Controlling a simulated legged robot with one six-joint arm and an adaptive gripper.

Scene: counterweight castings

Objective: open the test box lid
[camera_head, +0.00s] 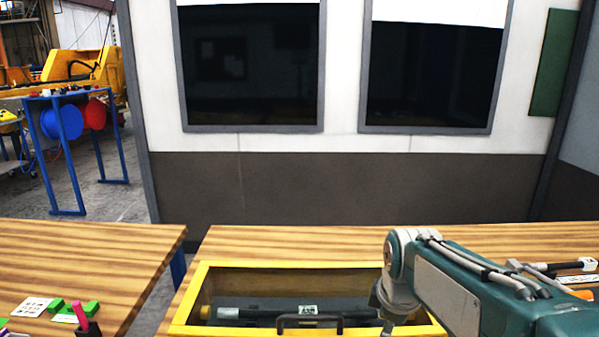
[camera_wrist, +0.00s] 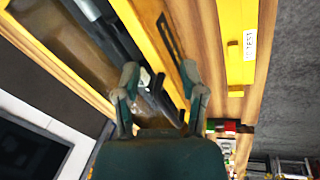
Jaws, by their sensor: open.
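The test box (camera_head: 195,300) stands on the wooden table with a yellow-framed, see-through lid (camera_head: 290,265). The lid looks closed. A dark bar handle (camera_head: 310,322) sits at its near side. Inside is a dark rod (camera_head: 250,314) with a white label. In the head view my arm covers the box's right end, and the gripper tips are hidden. In the wrist view my gripper (camera_wrist: 165,92) is open, its fingers apart over the box's yellow frame (camera_wrist: 145,35). A dark bar lies between or just beyond the fingers; contact cannot be told.
A second wooden table (camera_head: 90,255) at left holds green blocks (camera_head: 88,308) and a card, across a gap. Dark rods (camera_head: 560,266) lie on the table at right. A wall with two dark windows (camera_head: 250,70) stands behind. The tabletop between is clear.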

